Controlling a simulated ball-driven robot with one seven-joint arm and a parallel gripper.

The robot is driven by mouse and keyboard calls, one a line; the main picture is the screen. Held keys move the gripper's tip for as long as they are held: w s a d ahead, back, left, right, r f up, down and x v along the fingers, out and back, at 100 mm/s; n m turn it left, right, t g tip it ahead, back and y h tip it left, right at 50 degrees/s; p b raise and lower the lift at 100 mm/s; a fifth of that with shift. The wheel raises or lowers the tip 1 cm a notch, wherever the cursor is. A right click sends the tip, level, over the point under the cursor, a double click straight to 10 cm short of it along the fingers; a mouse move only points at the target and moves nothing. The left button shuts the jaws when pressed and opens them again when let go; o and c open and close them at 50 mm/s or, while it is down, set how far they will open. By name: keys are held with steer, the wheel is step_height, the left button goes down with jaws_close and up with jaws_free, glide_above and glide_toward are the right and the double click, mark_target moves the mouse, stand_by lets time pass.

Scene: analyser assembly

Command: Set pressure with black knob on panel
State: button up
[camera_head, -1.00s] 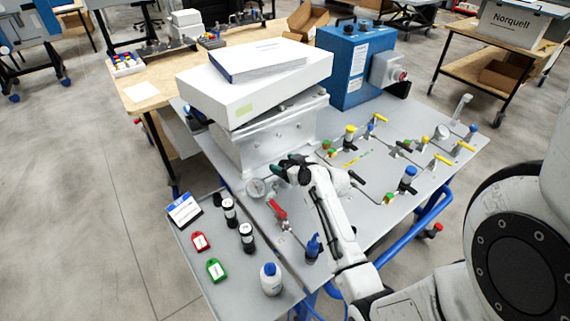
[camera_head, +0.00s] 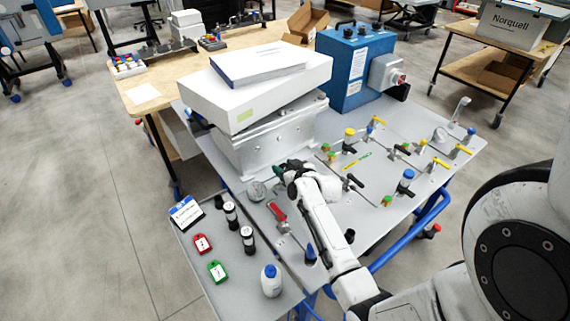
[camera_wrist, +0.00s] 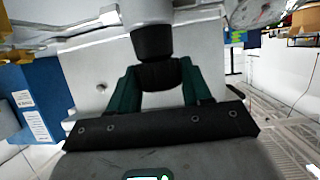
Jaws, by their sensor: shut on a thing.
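The black knob (camera_wrist: 153,43) shows in the wrist view between the two green fingers of my gripper (camera_wrist: 157,76). My gripper is shut on it. In the head view my gripper (camera_head: 287,168) is at the front of the panel table, beside the grey metal housing, and hides the knob there. A round pressure gauge (camera_head: 256,190) stands just left of my gripper; part of a gauge dial (camera_wrist: 255,12) also shows at the top right of the wrist view. Its reading is too small to tell.
A red-handled valve (camera_head: 277,211) and a blue-capped fitting (camera_head: 311,254) stand near my forearm. Yellow- and black-handled valves cover the panel (camera_head: 430,190) to the right. A side tray (camera_head: 205,290) holds tags, small cylinders and a bottle. A blue box (camera_head: 345,65) stands behind.

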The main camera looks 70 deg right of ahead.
steer(key=shift+s+f+m+g+h+p, duration=0.15)
steer(key=shift+m+g+h+p, duration=0.45)
steer(key=shift+p, duration=0.4)
steer(key=o, duration=1)
steer(key=shift+c, duration=0.2)
steer(key=b+v, duration=0.1)
steer(key=v, duration=0.9)
steer(key=shift+s+a, duration=0.15)
steer(key=shift+a, duration=0.2)
